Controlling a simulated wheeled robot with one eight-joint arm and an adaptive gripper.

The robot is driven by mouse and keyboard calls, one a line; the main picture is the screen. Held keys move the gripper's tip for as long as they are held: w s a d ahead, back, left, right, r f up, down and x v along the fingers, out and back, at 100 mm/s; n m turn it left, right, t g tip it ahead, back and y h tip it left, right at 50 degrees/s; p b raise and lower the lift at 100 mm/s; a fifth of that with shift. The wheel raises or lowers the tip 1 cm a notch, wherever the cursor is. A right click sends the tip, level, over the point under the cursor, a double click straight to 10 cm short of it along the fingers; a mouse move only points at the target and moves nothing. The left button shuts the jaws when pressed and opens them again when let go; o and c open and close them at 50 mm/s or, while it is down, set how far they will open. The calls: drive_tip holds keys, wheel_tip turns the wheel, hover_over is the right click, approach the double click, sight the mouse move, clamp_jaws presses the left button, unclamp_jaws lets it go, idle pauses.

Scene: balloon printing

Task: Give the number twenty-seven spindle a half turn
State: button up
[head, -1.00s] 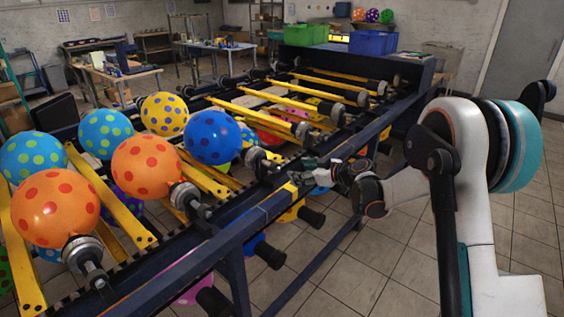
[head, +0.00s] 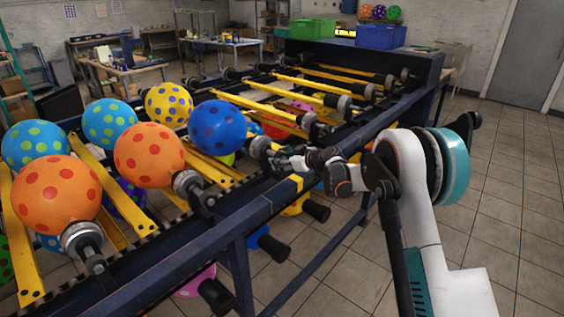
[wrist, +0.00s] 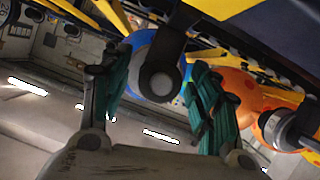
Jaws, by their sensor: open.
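A spindle (head: 259,149) carrying a blue balloon with dark dots (head: 217,127) sits on the near rail of the machine. No number can be read on it. My gripper (head: 279,160) is open beside the spindle's outer end in the head view. In the wrist view, the round grey spindle end (wrist: 160,78) lies between the spread teal-padded fingers of my gripper (wrist: 160,95), with the blue balloon behind it. I see no finger clearly touching it.
An orange dotted balloon (head: 149,155) on its own spindle (head: 190,186) is the neighbour on the left. The dark blue rail (head: 215,232) runs along the machine's near side. Yellow bars (head: 275,105) cross the machine. Tiled floor (head: 500,190) is open at right.

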drive_tip(key=shift+w+a, duration=0.15)
drive_tip(key=shift+a, duration=0.05)
drive_tip(key=c, duration=1.1)
drive_tip(key=shift+o, duration=0.2)
